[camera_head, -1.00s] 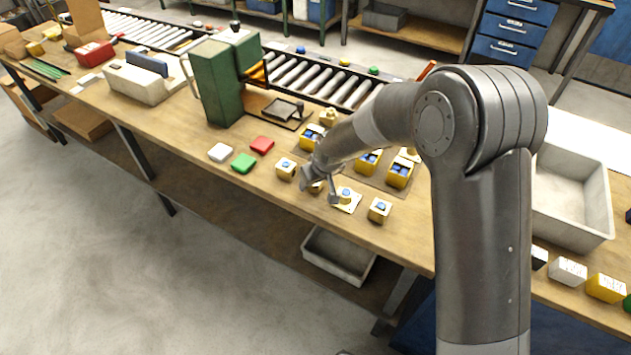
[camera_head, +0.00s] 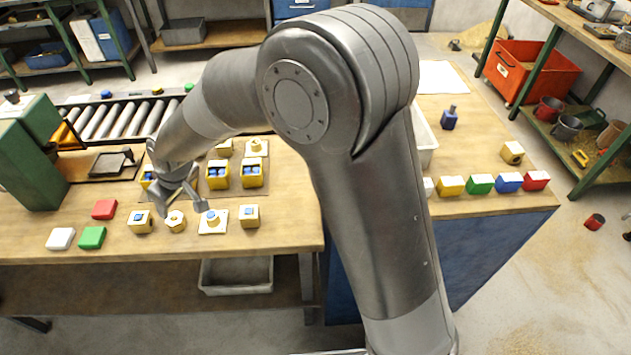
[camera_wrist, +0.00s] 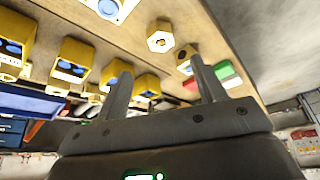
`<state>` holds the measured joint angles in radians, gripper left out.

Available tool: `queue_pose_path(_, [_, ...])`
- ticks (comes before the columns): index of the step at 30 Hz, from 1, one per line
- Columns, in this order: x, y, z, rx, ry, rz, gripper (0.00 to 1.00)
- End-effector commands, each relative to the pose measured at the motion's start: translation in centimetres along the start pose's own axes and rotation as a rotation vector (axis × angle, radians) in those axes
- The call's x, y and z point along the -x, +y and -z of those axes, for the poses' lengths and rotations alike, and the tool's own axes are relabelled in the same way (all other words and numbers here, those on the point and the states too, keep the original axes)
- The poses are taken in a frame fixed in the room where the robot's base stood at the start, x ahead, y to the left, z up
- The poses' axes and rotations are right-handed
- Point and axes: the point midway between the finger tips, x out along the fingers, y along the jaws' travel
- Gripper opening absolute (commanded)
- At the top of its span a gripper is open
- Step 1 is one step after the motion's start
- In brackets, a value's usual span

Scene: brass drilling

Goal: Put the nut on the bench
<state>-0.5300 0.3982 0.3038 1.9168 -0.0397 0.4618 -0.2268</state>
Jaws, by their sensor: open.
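The nut, a hexagonal brass piece with a round hole (camera_head: 175,221), sits on the wooden bench (camera_head: 285,215) between a brass block with a blue mark (camera_head: 141,222) and a white plate bearing a brass piece with a blue top (camera_head: 213,230). My gripper (camera_head: 183,207) is open and empty just above and behind the nut. In the wrist view the nut (camera_wrist: 160,37) shows whole, beyond the gap between my open fingertips (camera_wrist: 161,66). It looks apart from both fingers.
Another brass block (camera_head: 249,216) stands right of the plate. Yellow bins with blue pieces (camera_head: 252,174) stand behind. Red (camera_head: 104,209), white (camera_head: 61,239) and green (camera_head: 92,237) blocks lie left. A green machine (camera_head: 30,150) stands far left. The bench's front edge is close.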

Motion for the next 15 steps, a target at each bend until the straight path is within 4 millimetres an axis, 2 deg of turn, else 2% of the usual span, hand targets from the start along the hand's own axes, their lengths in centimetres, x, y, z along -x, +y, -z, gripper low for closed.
queue_pose_path(2, [0.5, 0.4, -0.2, -0.007, 0.001, -0.007, 0.63])
queue_pose_path(5, [2.4, 1.9, -1.0, -0.036, 0.001, -0.033, 0.63])
queue_pose_path(8, [5.9, 4.4, -2.8, -0.092, 0.001, -0.08, 0.63])
queue_pose_path(12, [11.8, 7.9, -6.6, -0.2, 0.0, -0.158, 0.63])
queue_pose_path(15, [15.8, 9.7, -9.8, -0.282, 0.0, -0.208, 0.63])
